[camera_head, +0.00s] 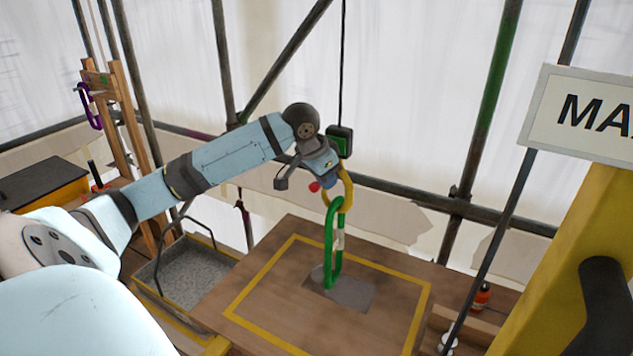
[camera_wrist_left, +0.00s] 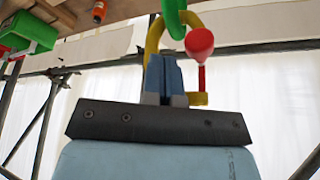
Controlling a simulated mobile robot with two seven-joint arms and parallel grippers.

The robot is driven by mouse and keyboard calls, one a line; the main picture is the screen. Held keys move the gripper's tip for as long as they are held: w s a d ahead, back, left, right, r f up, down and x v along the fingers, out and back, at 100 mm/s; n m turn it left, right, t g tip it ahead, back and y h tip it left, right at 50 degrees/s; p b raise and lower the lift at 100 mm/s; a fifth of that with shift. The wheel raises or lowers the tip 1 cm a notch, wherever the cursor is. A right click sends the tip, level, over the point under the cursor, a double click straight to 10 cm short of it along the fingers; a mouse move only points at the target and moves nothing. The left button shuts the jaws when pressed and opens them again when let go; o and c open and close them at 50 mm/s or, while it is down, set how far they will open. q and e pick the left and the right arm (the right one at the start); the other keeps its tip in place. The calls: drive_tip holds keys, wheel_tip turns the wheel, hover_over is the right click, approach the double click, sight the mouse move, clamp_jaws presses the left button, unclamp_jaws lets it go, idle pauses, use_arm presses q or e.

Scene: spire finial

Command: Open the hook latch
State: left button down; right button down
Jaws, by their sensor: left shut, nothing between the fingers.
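A yellow hook (camera_head: 347,186) hangs below a dark green block (camera_head: 340,140) on a cable. A red-knobbed latch lever (camera_head: 314,187) is at the hook's left side. A green link (camera_head: 333,245) hangs in the hook, its lower end at the table top. My left gripper (camera_head: 327,174) is shut and empty beside the hook. In the left wrist view its fingers (camera_wrist_left: 165,78) overlap the yellow hook (camera_wrist_left: 153,40), with the red knob (camera_wrist_left: 200,42) just to their right. I cannot tell whether the fingers touch the lever. My right gripper is out of view.
A wooden table (camera_head: 270,318) with a yellow outlined square lies below the hook. A grey tray (camera_head: 190,272) stands left of it. Scaffold poles (camera_head: 490,90), a white sign (camera_head: 580,115) and a yellow post (camera_head: 580,260) are around. An orange bottle (camera_head: 482,296) stands at right.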

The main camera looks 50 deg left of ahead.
use_arm(q)
drive_tip(key=shift+f, duration=0.15)
drive_tip(key=shift+f, duration=1.45)
